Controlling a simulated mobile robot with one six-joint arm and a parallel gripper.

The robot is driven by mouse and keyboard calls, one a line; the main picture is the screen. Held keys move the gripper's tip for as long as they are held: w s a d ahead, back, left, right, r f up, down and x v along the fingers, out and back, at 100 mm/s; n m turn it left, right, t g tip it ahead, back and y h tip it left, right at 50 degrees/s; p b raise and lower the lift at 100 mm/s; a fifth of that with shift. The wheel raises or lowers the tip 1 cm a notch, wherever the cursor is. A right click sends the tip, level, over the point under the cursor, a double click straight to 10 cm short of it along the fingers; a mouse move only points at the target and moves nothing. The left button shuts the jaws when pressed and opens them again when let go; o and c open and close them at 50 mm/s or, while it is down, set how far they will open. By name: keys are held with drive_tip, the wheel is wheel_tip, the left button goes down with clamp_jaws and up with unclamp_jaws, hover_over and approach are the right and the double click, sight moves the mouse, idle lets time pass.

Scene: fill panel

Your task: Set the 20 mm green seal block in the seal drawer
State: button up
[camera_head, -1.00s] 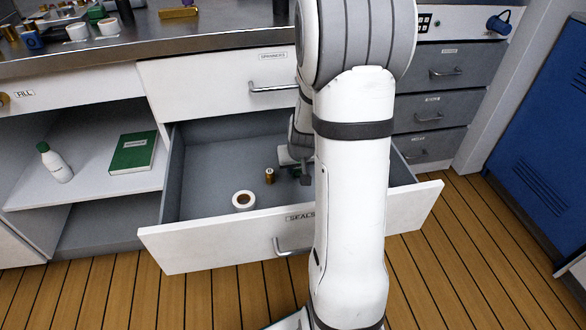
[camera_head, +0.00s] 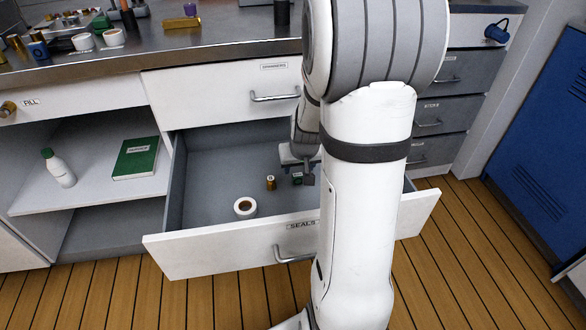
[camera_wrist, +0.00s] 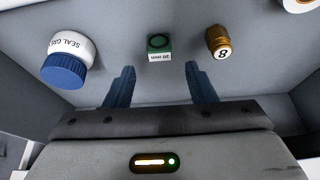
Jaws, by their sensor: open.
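The green seal block (camera_wrist: 159,47), with a label reading 20 mm, sits on the floor of the open seal drawer (camera_head: 205,240), whose front is marked SEALS. It also shows small in the head view (camera_head: 297,178), partly hidden by my arm. My gripper (camera_wrist: 160,75) is open and empty in the drawer. In the wrist view its two fingers stand apart, with the block just beyond the fingertips, between their lines and clear of both. In the head view my gripper (camera_head: 302,172) is mostly hidden behind my arm.
A brass cylinder marked 8 (camera_wrist: 218,42) stands near the block. A white jar with blue lid (camera_wrist: 68,60) lies on the other side. A white tape roll (camera_head: 245,207) is by the drawer front. The drawer's left part is clear. A closed drawer (camera_head: 220,95) is above.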

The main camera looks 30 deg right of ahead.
drive_tip(key=s+a+r+n+g, duration=0.1)
drive_tip(key=s+a+r, duration=0.3)
drive_tip(key=s+a, duration=0.1)
drive_tip(key=s+a+r+n+g+p, duration=0.1)
drive_tip(key=s+a+r, duration=0.3)
drive_tip(key=s+a, duration=0.1)
drive_tip(key=s+a+r+n+g+y, duration=0.1)
drive_tip(key=s+a+r, duration=0.3)
drive_tip(key=s, duration=0.3)
drive_tip(key=shift+s+a+p, duration=0.15)
drive_tip(key=shift+a+p, duration=0.2)
drive_tip(key=shift+a, duration=0.55)
